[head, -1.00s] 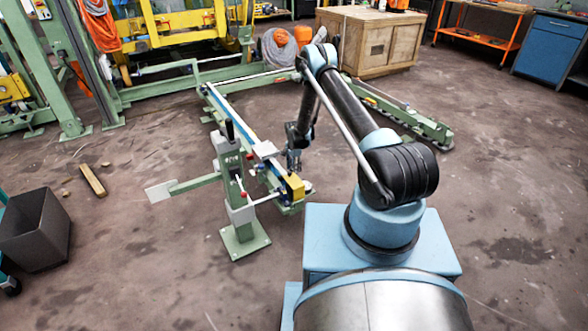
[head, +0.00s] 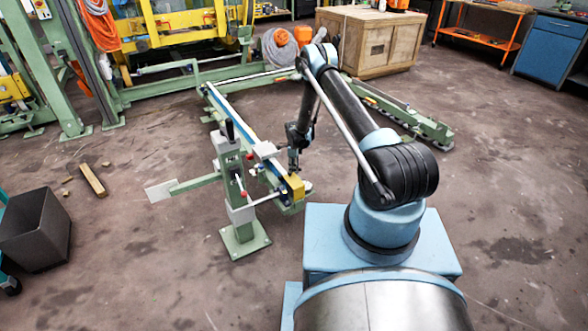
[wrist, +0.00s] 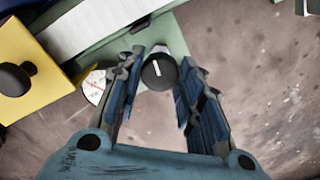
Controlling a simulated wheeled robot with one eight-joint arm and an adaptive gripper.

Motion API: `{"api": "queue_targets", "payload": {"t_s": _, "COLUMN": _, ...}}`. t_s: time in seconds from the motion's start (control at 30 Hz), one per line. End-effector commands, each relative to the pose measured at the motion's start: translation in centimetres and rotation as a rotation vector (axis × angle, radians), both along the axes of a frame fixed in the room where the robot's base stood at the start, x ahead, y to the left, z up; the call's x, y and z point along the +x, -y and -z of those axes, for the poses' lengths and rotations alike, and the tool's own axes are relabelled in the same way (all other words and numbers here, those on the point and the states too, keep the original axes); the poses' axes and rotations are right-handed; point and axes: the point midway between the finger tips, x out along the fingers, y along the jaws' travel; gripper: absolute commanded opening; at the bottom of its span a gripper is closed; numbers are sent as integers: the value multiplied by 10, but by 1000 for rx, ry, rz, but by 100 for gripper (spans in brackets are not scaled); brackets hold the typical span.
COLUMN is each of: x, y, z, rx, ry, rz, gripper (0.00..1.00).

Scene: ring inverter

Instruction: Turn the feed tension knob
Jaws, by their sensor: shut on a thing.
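The feed tension knob (wrist: 158,72) is a round black knob with a white pointer line, at the upper middle of the wrist view. It sits at a green plate (wrist: 165,35) of the machine. The pointer line runs nearly up and down in the picture, tilted slightly. My gripper (wrist: 160,82) has one finger on each side of the knob and is shut on it. In the head view my gripper (head: 293,158) is small, at the machine's right side near the yellow box (head: 293,186). The knob cannot be made out there.
A white dial (wrist: 95,87) with a red needle lies just left of the fingers, partly covered by one. Left of it is the yellow box (wrist: 45,70) with another black knob (wrist: 14,79). A green post (head: 232,185) stands left of my arm. Floor right of the knob is clear.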

Motion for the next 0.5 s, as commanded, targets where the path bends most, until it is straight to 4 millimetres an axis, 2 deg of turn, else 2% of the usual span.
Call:
{"api": "queue_targets", "payload": {"t_s": 0.2, "x": 2, "y": -1, "z": 0, "rx": 2, "ry": 4, "rz": 92, "gripper": 10}}
{"api": "queue_targets", "payload": {"t_s": 0.5, "x": 2, "y": -1, "z": 0, "rx": 2, "ry": 4, "rz": 139, "gripper": 10}}
